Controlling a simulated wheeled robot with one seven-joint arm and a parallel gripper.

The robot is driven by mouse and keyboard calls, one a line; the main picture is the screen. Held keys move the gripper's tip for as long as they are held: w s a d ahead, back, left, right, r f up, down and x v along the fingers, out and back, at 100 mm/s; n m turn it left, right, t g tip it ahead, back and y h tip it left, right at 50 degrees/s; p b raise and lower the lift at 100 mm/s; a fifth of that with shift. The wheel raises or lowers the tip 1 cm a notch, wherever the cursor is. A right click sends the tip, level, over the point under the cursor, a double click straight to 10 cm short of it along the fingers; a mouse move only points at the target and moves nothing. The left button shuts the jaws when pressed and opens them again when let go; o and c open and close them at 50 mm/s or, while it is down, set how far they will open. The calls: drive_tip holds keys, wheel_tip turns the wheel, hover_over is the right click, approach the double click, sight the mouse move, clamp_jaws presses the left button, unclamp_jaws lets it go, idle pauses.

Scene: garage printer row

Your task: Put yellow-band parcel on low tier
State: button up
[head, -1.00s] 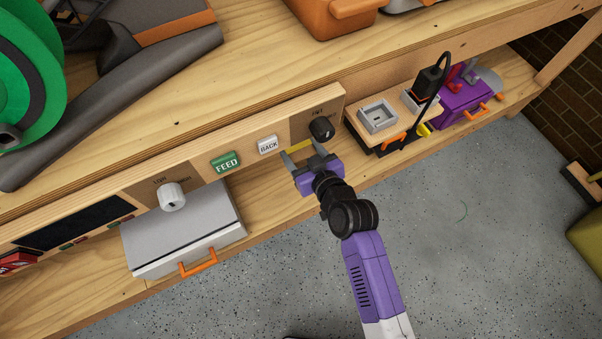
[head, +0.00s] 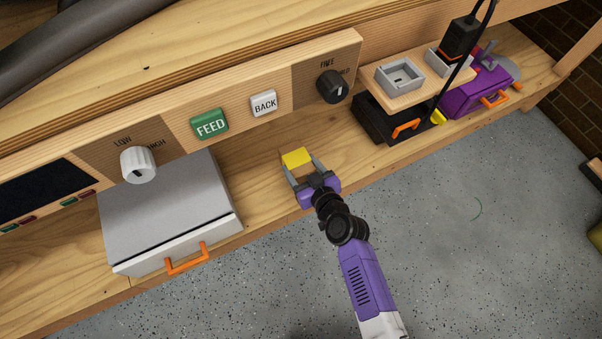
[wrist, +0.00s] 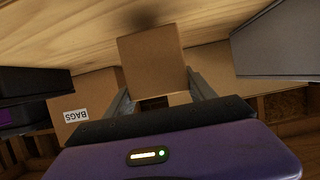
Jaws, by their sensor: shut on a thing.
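The yellow-band parcel (head: 296,157) is a small box; its yellow top shows in the head view. In the wrist view it is a plain brown cardboard block (wrist: 152,60) between my fingers. My gripper (head: 302,169) is shut on it, below and in front of the BACK button. The low tier (head: 262,195) is the wooden shelf under the button panel. The parcel is over this shelf, with a dark shadow close by on the wood in the wrist view. I cannot tell whether it touches the wood.
A grey lidded box (head: 165,215) with an orange handle stands left on the shelf. A black case (head: 385,120) and a purple box (head: 470,100) stand right. The wrist view shows a carton labelled BAGS (wrist: 88,105) behind. Bare shelf lies around the parcel.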

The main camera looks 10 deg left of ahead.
drive_tip(key=shift+f+b, duration=0.6)
drive_tip(key=shift+f, duration=0.8)
drive_tip(key=shift+f, duration=0.2)
drive_tip(key=o, duration=1.7)
drive_tip(key=shift+r, duration=0.15)
drive_tip(key=shift+s+d+r, duration=0.1)
drive_tip(key=shift+s+d, duration=0.05)
drive_tip(key=shift+s, duration=0.05)
drive_tip(key=p+v, duration=0.2)
drive_tip(key=v, duration=0.9)
drive_tip(key=shift+s+d+r, duration=0.1)
drive_tip(key=shift+s, duration=0.1)
